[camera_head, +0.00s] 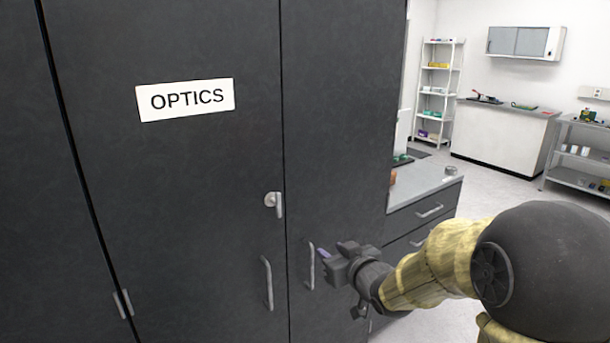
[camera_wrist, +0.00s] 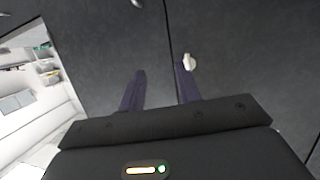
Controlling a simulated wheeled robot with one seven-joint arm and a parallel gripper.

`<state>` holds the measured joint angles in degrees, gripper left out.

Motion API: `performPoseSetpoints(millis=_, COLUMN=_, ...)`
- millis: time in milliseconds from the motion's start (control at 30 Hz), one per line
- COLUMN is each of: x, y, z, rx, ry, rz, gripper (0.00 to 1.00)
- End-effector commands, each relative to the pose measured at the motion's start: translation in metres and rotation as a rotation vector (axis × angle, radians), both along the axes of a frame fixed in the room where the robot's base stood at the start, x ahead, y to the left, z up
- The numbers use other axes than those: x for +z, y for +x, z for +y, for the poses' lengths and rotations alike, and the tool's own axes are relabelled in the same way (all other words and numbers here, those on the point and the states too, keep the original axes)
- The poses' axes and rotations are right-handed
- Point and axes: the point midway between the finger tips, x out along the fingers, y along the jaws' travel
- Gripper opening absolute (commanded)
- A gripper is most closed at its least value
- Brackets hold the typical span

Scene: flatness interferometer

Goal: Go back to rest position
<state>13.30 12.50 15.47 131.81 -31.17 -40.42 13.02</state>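My gripper (camera_head: 324,257) is at the lower middle of the head view, in front of the dark cabinet (camera_head: 215,165) labelled OPTICS. It is beside the vertical handle (camera_head: 310,266) of the right door; the head view does not show whether they touch. In the wrist view my gripper (camera_wrist: 161,76) has its two dark purple fingers apart with nothing between them. A pale metal fitting (camera_wrist: 190,62) appears right by the right fingertip, and contact is unclear. My arm reaches in from the right of the head view.
Both cabinet doors look shut. The left door has a lock handle (camera_head: 275,203) and a pull handle (camera_head: 267,283). A grey-topped drawer unit (camera_head: 425,208) stands just behind my arm. Open floor (camera_head: 500,182) lies beyond, with a white shelf rack (camera_head: 438,95) and a bench (camera_head: 505,135).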

Motion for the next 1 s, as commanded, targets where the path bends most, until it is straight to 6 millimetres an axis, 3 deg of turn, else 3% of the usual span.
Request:
performPoseSetpoints(millis=167, x=-0.022, y=-0.037, z=-0.036, rx=-0.163, ry=-0.109, rz=0.258, gripper=0.34)
performPoseSetpoints(millis=333, x=-0.044, y=-0.093, z=-0.065, rx=-0.288, ry=-0.175, rz=0.530, gripper=0.34)
performPoseSetpoints(millis=500, x=-0.057, y=-0.163, z=-0.079, rx=-0.367, ry=-0.199, rz=0.815, gripper=0.34)
performPoseSetpoints(millis=633, x=-0.061, y=-0.207, z=-0.081, rx=-0.391, ry=-0.194, rz=0.985, gripper=0.34)
performPoseSetpoints(millis=767, x=-0.064, y=-0.226, z=-0.080, rx=-0.396, ry=-0.187, rz=1.058, gripper=0.34)
performPoseSetpoints(millis=1000, x=-0.065, y=-0.227, z=-0.080, rx=-0.397, ry=-0.187, rz=1.062, gripper=0.34)
